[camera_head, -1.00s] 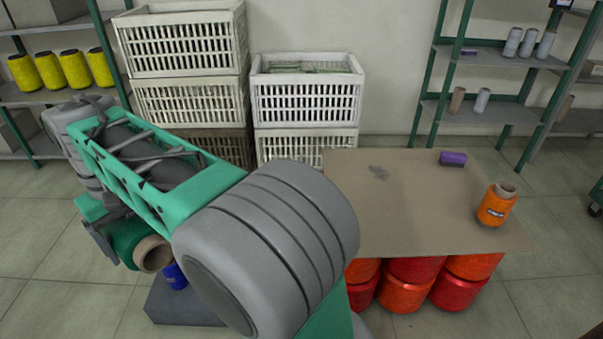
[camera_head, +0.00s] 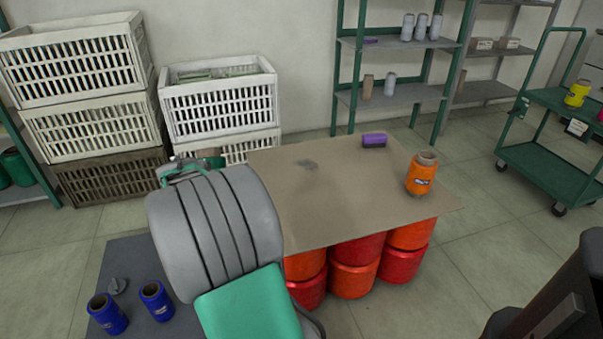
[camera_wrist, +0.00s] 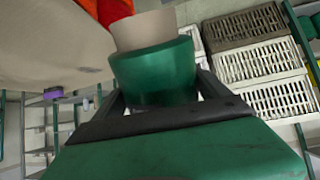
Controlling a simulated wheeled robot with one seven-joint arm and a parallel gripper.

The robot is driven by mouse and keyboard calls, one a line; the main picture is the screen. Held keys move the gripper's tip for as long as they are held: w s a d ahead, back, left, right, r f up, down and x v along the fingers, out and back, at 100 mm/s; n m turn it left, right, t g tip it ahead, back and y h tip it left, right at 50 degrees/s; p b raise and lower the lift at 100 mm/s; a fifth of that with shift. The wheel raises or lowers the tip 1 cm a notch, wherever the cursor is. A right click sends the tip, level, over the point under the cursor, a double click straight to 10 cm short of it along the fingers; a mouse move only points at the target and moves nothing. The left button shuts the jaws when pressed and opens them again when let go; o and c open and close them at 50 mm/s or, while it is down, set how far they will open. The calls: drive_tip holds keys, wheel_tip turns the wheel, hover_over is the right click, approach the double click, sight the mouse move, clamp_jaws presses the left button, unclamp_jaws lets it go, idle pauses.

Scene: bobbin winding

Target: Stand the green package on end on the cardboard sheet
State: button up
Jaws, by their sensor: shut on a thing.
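The green package (camera_wrist: 155,75), a green bobbin with a pale cardboard core, is between the fingers of my gripper (camera_wrist: 158,98) in the wrist view. My gripper is shut on it. The core end points toward the top of that view. In the head view my arm hides the gripper and most or all of the package. The cardboard sheet (camera_head: 320,205) lies flat on several red and orange bobbins, right of my arm. It also shows in the wrist view (camera_wrist: 45,40), left of the package. I cannot tell the gap between package and sheet.
An orange bobbin (camera_head: 421,174) stands on the sheet's right side, and a purple bobbin (camera_head: 374,141) lies at its back edge. The sheet's middle is clear but for a dark smudge. White crates (camera_head: 220,105) stand behind left; blue bobbins (camera_head: 156,300) stand front left. A green trolley (camera_head: 550,165) is right.

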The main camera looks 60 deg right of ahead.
drive_tip(key=s+d+m+g+h+b, duration=0.3)
drive_tip(key=s+d+h, duration=0.6)
drive_tip(key=s+d, duration=1.1)
wheel_tip(320, 180, down, 7)
drive_tip(key=s+a+m+t+b, duration=0.1)
drive_tip(key=s+b, duration=0.1)
drive_tip(key=b, duration=0.2)
drive_tip(key=shift+a+f+b, duration=0.15)
drive_tip(key=shift+a+b, duration=0.2)
